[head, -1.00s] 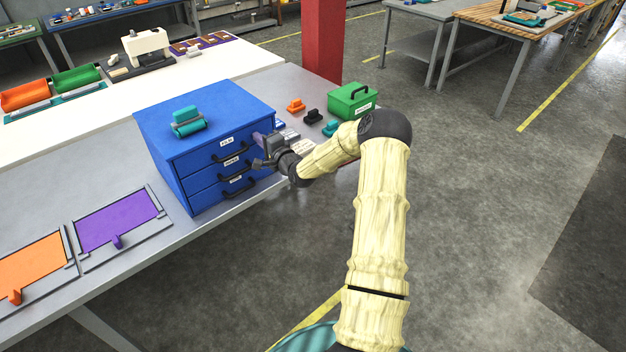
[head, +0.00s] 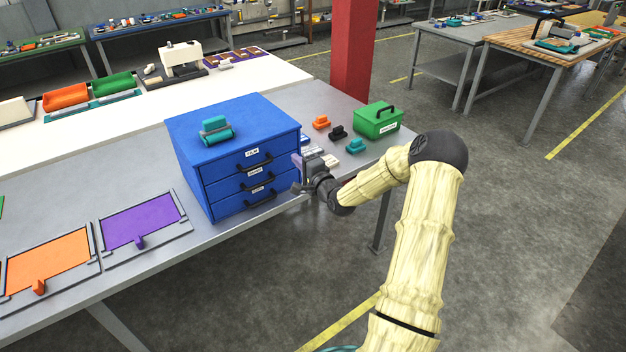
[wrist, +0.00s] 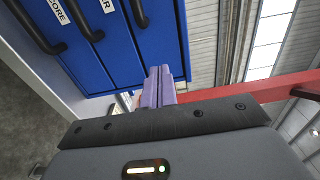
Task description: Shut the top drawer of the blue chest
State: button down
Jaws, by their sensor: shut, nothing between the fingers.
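The blue chest (head: 240,135) stands on the grey bench, with three stacked drawers, each with a black handle and white label. Its top drawer (head: 252,160) looks about flush with the lower fronts; I cannot make out a gap. In the wrist view the top drawer (wrist: 155,45) is the rightmost blue front, its handle at the picture's top. My gripper (head: 298,163) is shut and empty, with purple fingers, just off the right end of the top drawer front. The fingertips (wrist: 159,72) overlap the chest's edge in the wrist view; contact cannot be told.
A teal-handled item (head: 216,130) sits on the chest. Small orange (head: 321,122), black (head: 338,132) and teal (head: 356,146) pieces and a green box (head: 378,121) are right of it. Purple (head: 140,220) and orange (head: 48,265) panels lie left. The floor at right is clear.

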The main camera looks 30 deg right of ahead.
jog(key=s+b, duration=0.1)
jog(key=s, duration=0.6)
jog(key=shift+d+f, duration=0.15)
jog(key=shift+d, duration=0.1)
jog(key=s+a+f+n+g+h, duration=0.1)
jog(key=s+a+f+n+g, duration=0.15)
jog(key=a+n+g, duration=0.2)
jog(key=s+a+f+n+g, duration=0.1)
jog(key=s+a+n+g, duration=0.3)
jog(key=a+n, duration=0.15)
jog(key=s+a+r+n+g+h, duration=0.1)
jog(key=s+a+r+n+g, duration=0.1)
jog(key=s, duration=0.8)
jog(key=s+a+r+n+g, duration=0.3)
jog(key=s+a+n+g, duration=0.1)
jog(key=s, duration=0.5)
jog(key=shift+s+a+g+h, duration=0.35)
jog(key=shift+s+a+h, duration=0.05)
jog(key=shift+a, duration=0.15)
